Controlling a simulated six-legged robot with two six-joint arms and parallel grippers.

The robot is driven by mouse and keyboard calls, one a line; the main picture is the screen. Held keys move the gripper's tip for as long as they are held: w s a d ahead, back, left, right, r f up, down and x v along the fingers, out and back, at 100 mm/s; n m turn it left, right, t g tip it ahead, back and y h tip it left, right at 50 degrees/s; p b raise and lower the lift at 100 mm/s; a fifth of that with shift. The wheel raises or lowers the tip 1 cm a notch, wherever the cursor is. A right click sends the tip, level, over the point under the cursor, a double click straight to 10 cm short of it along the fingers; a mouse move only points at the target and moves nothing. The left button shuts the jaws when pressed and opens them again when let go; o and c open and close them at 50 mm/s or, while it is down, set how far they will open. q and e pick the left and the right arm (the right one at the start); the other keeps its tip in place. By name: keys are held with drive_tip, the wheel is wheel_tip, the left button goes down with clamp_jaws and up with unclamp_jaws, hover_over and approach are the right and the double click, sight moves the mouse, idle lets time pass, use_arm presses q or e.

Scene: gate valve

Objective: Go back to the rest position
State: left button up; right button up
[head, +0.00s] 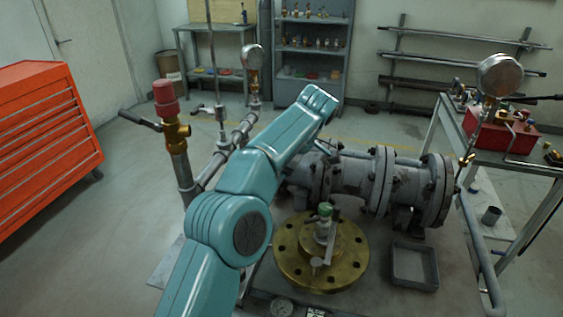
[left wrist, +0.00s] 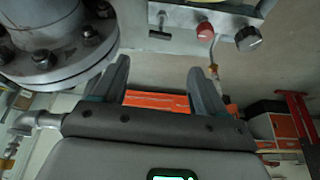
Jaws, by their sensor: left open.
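My left arm comes in from the bottom of the head view and reaches over the bench toward the grey flanged pipe (head: 357,178). Its gripper is mostly hidden behind the arm there. In the left wrist view my left gripper (left wrist: 160,70) shows two dark fingers spread apart with nothing between them. A grey bolted flange (left wrist: 65,65) is close by at the upper left of that view, apart from the fingers. My right gripper is in neither view.
A brass flange (head: 290,262) with a green-topped valve stem (head: 325,212) lies on the bench beside my arm. A grey tray (head: 414,266) is right of it. A red-capped valve (head: 165,97) stands left. A gauge (head: 499,76) rises at right. A red cabinet (head: 40,150) stands far left.

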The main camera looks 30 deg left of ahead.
use_arm(q)
drive_tip(key=shift+p+v, duration=0.3)
drive_tip(key=shift+v, duration=0.7)
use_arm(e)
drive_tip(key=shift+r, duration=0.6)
use_arm(q)
drive_tip(key=shift+f, duration=0.1)
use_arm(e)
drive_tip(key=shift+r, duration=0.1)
